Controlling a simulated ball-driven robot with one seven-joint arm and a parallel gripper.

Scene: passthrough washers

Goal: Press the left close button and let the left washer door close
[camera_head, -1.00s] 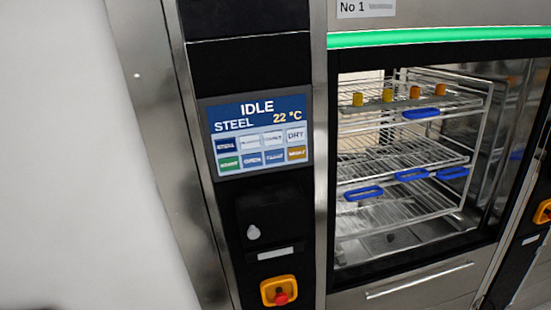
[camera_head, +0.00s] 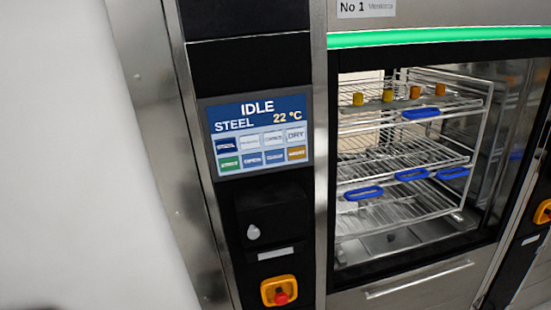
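The left washer, labelled No 1 (camera_head: 366,8), fills the middle and right of the view. Its control screen (camera_head: 258,134) reads IDLE, STEEL and 22 °C. The lower button row has a green button, a blue OPEN button (camera_head: 252,160), another blue button (camera_head: 274,157) with a blurred label that is probably CLOSE, and an orange one (camera_head: 297,154). The washer chamber (camera_head: 390,240) shows through its doorway; I cannot tell whether a clear door pane covers it. My gripper is not in view, and nothing visibly touches the screen.
Inside stands a wire rack (camera_head: 400,150) with blue-rimmed and orange or yellow items. A green light bar (camera_head: 440,36) runs above the doorway. A red knob on a yellow plate (camera_head: 279,291) sits below the screen. A bare pale wall (camera_head: 80,150) is at left.

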